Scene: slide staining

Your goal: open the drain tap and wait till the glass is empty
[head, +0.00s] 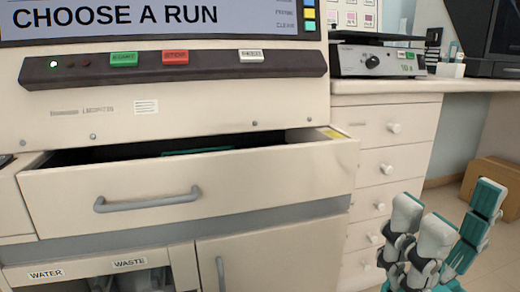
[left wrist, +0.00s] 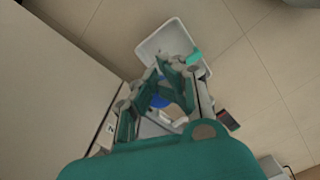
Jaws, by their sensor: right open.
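No drain tap and no glass can be made out in either view. The cream staining machine (head: 200,117) fills the left of the head view, with a screen (head: 180,17) reading "CHOOSE A RUN". Low on it are two labelled openings, WATER (head: 46,273) and WASTE (head: 130,262). My right gripper (head: 460,222) is open and empty, at the lower right, in front of the side drawers. My left gripper (left wrist: 160,78) shows only in the left wrist view, pointing down over the floor. Its fingers come close together there, and their gap is unclear.
A wide drawer (head: 290,179) of the machine stands partly open. Green, red and white buttons sit on the dark bar (head: 220,66) above it. A white bin (left wrist: 147,47) stands on the floor below my left gripper. A brown box (head: 497,185) is at the far right.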

